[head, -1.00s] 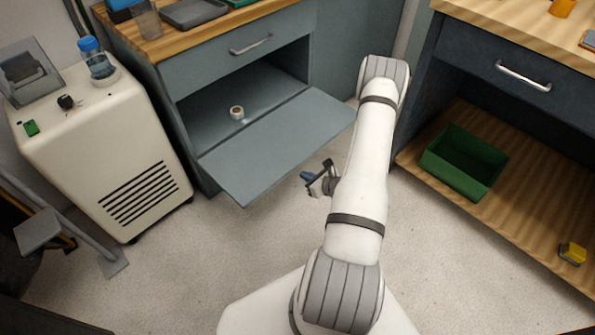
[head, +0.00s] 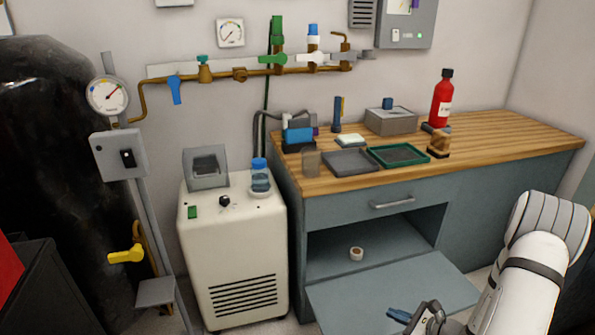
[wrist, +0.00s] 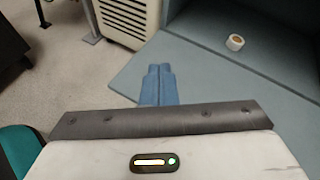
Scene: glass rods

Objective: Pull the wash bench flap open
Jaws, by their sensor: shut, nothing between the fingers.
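The wash bench flap (head: 380,292) is a blue-grey panel under the drawer. It is folded down and sticks out level or nearly so, leaving the compartment behind it open. In the wrist view the flap (wrist: 215,85) spreads ahead and to the right. My gripper (head: 399,315) is near the flap's front edge in the head view. Its blue fingers (wrist: 158,83) are pressed together with nothing between them. They overlap the flap's left edge in the wrist view; I cannot tell whether they touch it. A roll of tape (head: 356,254) lies inside the compartment.
A cream machine (head: 237,252) with a vent stands left of the bench. The wooden worktop (head: 480,150) holds trays, a red bottle (head: 441,100) and small items. A closed drawer with a handle (head: 392,202) is above the opening. Open floor (wrist: 80,75) lies left of the flap.

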